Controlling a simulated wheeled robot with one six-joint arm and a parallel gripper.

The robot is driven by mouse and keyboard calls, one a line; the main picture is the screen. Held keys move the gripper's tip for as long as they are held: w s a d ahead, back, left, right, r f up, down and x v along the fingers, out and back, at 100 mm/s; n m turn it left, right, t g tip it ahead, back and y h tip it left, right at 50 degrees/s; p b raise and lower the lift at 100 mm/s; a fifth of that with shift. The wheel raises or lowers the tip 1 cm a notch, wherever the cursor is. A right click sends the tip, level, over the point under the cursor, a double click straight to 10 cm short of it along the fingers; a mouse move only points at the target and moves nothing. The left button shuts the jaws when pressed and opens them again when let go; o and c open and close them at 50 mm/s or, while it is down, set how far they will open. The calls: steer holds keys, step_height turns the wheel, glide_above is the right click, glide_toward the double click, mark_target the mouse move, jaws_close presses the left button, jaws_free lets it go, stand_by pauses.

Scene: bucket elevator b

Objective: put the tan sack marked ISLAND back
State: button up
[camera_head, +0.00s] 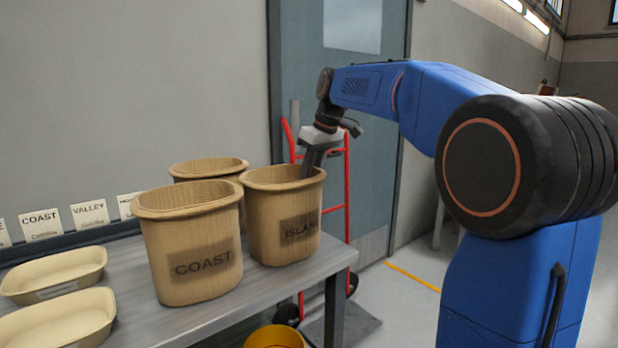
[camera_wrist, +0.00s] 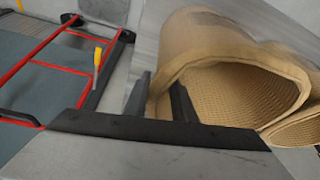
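The tan sack marked ISLAND (camera_head: 283,232) is upright and open-topped at the right end of the grey table. Whether its base touches the table is hard to tell. My gripper (camera_head: 309,172) points down at its right rim. In the wrist view, the fingers (camera_wrist: 160,98) lie close together with the wall of the ISLAND sack (camera_wrist: 215,55) between them, one finger outside and one inside the mouth. They look shut on that wall. The sack looks empty inside as far as the wrist view shows.
The sack marked COAST (camera_head: 195,245) stands close at the left, and another tan sack (camera_head: 208,168) stands behind. Shallow tan trays (camera_head: 55,275) and name cards (camera_head: 90,215) are farther left. A red hand truck (camera_head: 346,190) stands beyond the table end (camera_head: 345,257). A yellow bucket (camera_head: 274,338) is below.

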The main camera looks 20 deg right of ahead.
steer(key=shift+r, duration=0.15)
steer(key=v, duration=1.1)
steer(key=shift+r, duration=0.4)
steer(key=shift+s, duration=0.15)
